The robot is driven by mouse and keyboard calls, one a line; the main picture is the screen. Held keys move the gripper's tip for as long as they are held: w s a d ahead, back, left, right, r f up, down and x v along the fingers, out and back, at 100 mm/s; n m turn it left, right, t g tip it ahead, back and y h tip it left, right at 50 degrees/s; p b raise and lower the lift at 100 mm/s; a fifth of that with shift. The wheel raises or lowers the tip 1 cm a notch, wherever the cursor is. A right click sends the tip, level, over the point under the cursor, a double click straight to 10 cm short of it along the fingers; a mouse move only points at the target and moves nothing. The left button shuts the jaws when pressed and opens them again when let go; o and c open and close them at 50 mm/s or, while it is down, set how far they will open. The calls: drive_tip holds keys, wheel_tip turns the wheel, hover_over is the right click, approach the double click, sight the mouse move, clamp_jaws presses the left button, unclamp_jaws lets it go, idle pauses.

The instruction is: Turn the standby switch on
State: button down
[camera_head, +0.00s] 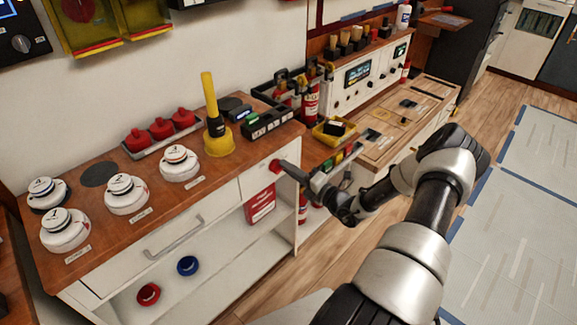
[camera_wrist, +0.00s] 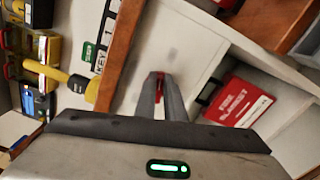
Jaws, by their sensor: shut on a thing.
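My gripper (camera_head: 284,167) reaches in from the right to the front of the white cabinet (camera_head: 258,178), just below the wooden counter edge. Its fingertips are at a small red part (camera_head: 274,165) on that front. In the wrist view my gripper (camera_wrist: 160,77) points at the white panel (camera_wrist: 190,40), with its two fingers nearly together and a trace of red between them. It is shut on this part, most of which the fingers hide. I cannot read a label that marks it as the standby switch, nor tell its setting.
A red fire blanket box (camera_head: 261,205) hangs just below; it also shows in the wrist view (camera_wrist: 238,102). The wooden counter (camera_head: 130,195) carries white round detectors, red units and a yellow plunger-like tool (camera_head: 215,130). Wooden floor (camera_head: 515,95) lies clear at right.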

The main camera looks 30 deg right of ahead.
drive_tip(key=shift+f+m, duration=0.25)
drive_tip(key=shift+m, duration=1.25)
drive_tip(key=c, duration=1.8)
unclamp_jaws()
drive_tip(key=shift+c, duration=0.2)
drive_tip(key=p+v, duration=0.1)
drive_tip(key=v, duration=1.6)
drive_tip(key=shift+s+p, duration=0.2)
drive_tip(key=shift+p, duration=0.15)
drive_tip(key=shift+d, duration=0.1)
